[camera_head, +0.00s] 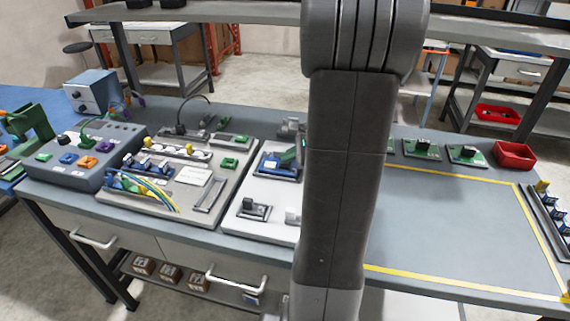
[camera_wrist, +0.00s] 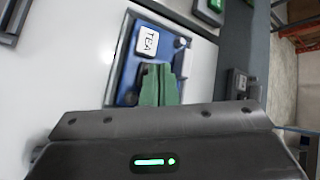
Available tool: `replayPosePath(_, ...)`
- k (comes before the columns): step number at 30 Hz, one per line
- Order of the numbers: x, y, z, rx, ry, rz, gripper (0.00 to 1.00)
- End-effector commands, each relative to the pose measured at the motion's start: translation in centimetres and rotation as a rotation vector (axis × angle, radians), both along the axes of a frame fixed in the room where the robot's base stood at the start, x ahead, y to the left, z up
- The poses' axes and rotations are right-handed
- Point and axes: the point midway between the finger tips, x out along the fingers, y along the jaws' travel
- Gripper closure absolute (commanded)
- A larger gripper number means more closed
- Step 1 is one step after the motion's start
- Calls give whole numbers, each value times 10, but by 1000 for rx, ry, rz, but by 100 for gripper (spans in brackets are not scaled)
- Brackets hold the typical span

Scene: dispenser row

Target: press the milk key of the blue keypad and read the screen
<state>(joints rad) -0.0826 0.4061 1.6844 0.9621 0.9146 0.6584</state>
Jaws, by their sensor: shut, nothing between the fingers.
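The blue keypad (camera_wrist: 128,62) lies on a white panel in the wrist view, and also shows in the head view (camera_head: 267,173), partly hidden behind my arm. A white key marked TEA (camera_wrist: 147,42) is readable on it. My gripper (camera_wrist: 158,75) has green fingers, shut and empty, over the lower part of the keypad beyond the TEA key. The fingers hide part of the keypad; I cannot tell whether the tips touch it. No milk label or screen reading can be made out.
Left of the keypad stand a grey board with wires (camera_head: 225,188) and a grey button box (camera_head: 82,172). A small switch (camera_head: 254,208) sits on the white panel in front. The yellow-outlined table area (camera_head: 450,225) at right is clear. A red bin (camera_head: 514,155) stands behind it.

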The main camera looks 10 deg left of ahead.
Motion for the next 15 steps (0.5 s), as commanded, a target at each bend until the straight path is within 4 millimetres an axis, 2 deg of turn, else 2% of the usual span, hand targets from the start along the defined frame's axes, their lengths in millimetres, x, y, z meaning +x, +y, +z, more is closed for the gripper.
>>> replayPosePath(15,0,0,-5,0,0,0,100)
